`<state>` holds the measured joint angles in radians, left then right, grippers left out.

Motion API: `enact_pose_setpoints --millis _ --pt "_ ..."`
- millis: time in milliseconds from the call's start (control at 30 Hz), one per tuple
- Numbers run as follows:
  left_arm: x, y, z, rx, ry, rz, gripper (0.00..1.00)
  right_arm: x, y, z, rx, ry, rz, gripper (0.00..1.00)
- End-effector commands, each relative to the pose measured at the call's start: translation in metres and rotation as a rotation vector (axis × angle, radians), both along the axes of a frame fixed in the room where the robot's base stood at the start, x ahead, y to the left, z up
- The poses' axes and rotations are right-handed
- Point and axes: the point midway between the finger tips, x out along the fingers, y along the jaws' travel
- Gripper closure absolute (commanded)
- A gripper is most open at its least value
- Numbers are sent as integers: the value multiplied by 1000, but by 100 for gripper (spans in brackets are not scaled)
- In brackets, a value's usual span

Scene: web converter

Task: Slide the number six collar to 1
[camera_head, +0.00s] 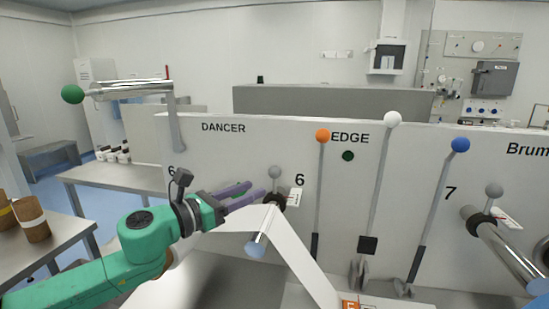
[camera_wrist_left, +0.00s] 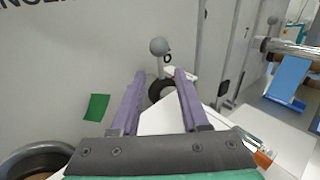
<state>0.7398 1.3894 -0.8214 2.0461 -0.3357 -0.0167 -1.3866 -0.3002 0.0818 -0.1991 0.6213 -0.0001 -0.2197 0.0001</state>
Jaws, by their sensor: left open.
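The number six collar (camera_head: 274,199) is a black ring with an upright grey ball knob (camera_head: 275,173), on a shiny roller shaft beside the white panel marked 6. A small white scale tag (camera_head: 297,197) sits to its right; its numbers are too small to read. My left gripper (camera_head: 254,191), with purple fingers, is open and empty just left of the collar. In the left wrist view the collar (camera_wrist_left: 161,88) and knob (camera_wrist_left: 158,46) appear between the two fingers of the gripper (camera_wrist_left: 160,73), with no clear contact. My right gripper is not in view.
A white web (camera_head: 298,250) runs down from the roller (camera_head: 259,239). Levers with orange (camera_head: 322,135), white (camera_head: 392,119) and blue (camera_head: 460,145) balls stand to the right. A second collar (camera_head: 480,224) is at number 7. A green-ball arm (camera_head: 73,94) is upper left.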

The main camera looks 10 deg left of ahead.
Motion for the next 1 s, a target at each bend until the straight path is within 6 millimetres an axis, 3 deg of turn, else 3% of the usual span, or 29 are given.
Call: enact_pose_setpoints --millis 33,100,233,400,667,800,1000 --pt "11 -6 14 -9 -3 1 55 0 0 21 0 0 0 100" --pt "23 -18 13 -4 -2 -4 55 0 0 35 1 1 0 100" --pt "49 -33 7 -3 -1 -1 55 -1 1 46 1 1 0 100" --pt "67 -44 1 0 -1 2 55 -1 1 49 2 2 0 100" --pt "69 -45 -1 1 -1 2 55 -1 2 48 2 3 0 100" --pt "69 -45 -1 1 -1 2 100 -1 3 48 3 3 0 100" --pt "69 -45 0 0 -2 2 100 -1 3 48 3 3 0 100"
